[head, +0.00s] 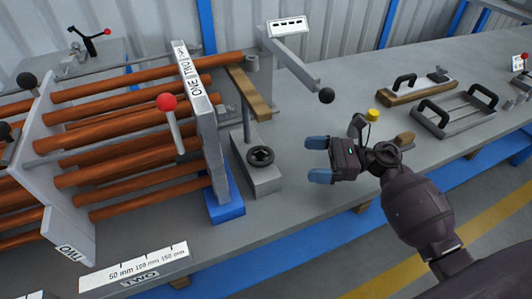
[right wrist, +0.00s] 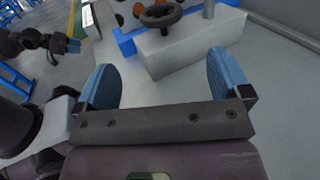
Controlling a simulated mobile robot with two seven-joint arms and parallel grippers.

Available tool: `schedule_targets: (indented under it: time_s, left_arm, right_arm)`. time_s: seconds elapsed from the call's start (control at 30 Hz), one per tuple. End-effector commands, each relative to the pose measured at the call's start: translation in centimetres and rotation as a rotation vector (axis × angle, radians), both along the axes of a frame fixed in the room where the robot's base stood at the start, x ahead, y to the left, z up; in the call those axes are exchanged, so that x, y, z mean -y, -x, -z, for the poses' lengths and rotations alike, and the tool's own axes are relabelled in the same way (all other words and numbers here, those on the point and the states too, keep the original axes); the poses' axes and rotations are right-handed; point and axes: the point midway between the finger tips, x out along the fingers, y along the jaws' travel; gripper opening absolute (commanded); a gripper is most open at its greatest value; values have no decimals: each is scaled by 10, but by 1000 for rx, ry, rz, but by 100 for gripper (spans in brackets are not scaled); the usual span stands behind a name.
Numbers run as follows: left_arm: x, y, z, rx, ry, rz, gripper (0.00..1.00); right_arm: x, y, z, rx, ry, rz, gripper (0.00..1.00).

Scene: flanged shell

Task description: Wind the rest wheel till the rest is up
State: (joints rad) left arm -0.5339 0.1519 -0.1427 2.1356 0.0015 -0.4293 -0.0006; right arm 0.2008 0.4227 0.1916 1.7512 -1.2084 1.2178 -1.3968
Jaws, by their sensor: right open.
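The rest wheel (head: 260,156) is a small black handwheel on a grey block (head: 262,178); it also shows at the top of the right wrist view (right wrist: 160,16). The rest (head: 248,93) looks like a wooden bar on a post above that block, next to the upright plate marked ONE and TWO. My right gripper (head: 319,160) is open and empty, to the right of the wheel and apart from it. Its blue fingers (right wrist: 165,78) point toward the block in the right wrist view. My left gripper (right wrist: 72,46) seems to show small at that view's left edge; its opening is unclear.
Copper-coloured tubes (head: 130,143) run through the plates at the left. A red-knobbed lever (head: 167,102) stands before the upright plate. A grey arm with a black ball (head: 326,95) reaches out behind my right gripper. Bare bench lies between wheel and gripper.

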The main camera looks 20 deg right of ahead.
Motion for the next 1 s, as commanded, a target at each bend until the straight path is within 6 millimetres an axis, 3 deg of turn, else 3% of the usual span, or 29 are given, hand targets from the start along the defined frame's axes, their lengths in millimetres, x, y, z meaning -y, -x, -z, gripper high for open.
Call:
schedule_targets:
  time_s: [0.17,0.6,0.8,1.0]
  left_arm:
    - [1,4,1,-7,3,-4,43]
    - [1,-9,-7,23,0,7,43]
    - [-1,-6,-6,17,-6,10,43]
    - [-2,-3,-4,9,-7,8,43]
  right_arm:
    - [-14,-6,-1,8,-1,-1,95]
    - [-79,-34,-1,5,-4,1,95]
    - [-95,-41,-1,3,-3,2,95]
    - [-99,-43,0,3,-2,2,95]
